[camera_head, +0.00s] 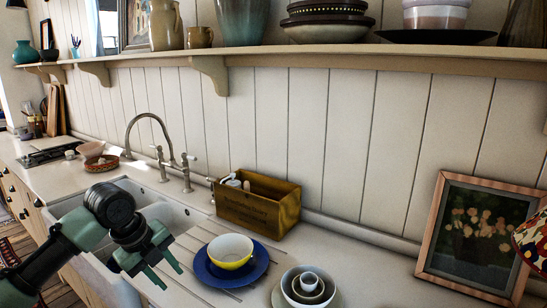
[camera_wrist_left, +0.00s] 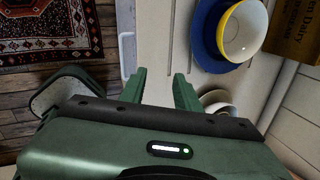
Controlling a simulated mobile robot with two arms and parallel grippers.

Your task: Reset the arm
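My left gripper (camera_head: 169,275) is over the front edge of the counter, between the white sink and the blue plate. Its two fingers stand apart with nothing between them. It also shows in the left wrist view (camera_wrist_left: 160,88), open above the counter edge. My left arm comes in from the lower left in the head view. My right gripper is in neither view.
A yellow-and-white bowl (camera_head: 231,251) sits on a blue plate (camera_head: 218,278) right of my left gripper. Nested bowls (camera_head: 291,290) stand farther right. A wooden box (camera_head: 258,211) is behind the plate. The white sink (camera_head: 160,215) has a tall faucet (camera_head: 161,158). A shelf (camera_head: 260,64) runs above.

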